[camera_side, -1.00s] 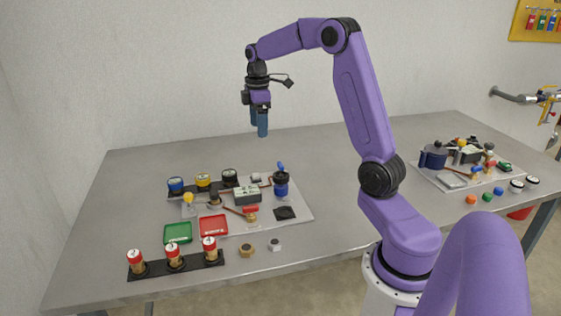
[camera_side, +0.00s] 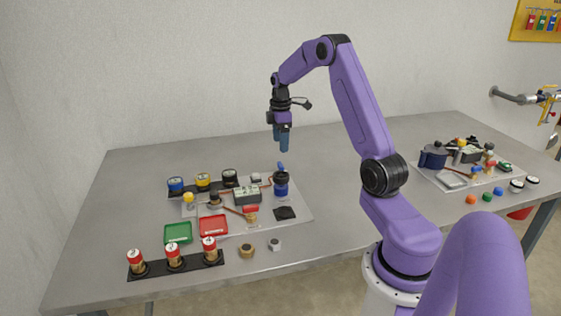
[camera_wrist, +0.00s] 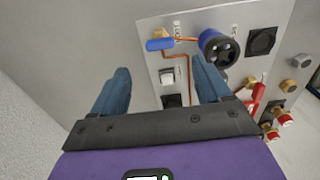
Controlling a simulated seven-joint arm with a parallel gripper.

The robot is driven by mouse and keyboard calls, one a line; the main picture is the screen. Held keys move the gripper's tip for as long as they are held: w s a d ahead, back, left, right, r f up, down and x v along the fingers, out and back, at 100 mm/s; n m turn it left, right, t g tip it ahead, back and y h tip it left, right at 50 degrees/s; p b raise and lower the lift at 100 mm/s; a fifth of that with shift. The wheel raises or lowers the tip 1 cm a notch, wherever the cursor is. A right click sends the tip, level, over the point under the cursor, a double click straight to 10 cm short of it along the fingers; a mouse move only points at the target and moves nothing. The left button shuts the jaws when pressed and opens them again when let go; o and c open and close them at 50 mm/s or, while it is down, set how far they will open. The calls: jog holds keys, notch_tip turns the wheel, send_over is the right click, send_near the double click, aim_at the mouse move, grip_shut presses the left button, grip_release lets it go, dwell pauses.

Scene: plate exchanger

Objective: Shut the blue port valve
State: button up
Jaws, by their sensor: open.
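The blue port valve shows as a blue handle (camera_side: 281,166) just behind the dark blue cylinder at the back right of the left board. In the wrist view the blue handle (camera_wrist: 160,44) lies beside a copper pipe, left of the blue cylinder (camera_wrist: 212,42). My gripper (camera_side: 284,148) points down above and behind the handle, apart from it. In the wrist view my gripper (camera_wrist: 160,66) has its two blue fingers spread, with nothing between them. The handle appears beyond the gap between the fingertips.
Red-capped fittings (camera_side: 173,250) stand in front. A second cluttered board (camera_side: 425,175) is at right. The table behind the left board is clear.

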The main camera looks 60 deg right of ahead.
aim_at(281, 164)
notch_tip(281, 164, down, 8)
jog(key=shift+f, duration=0.2)
jog(key=shift+c, duration=0.3)
jog(key=c, duration=1)
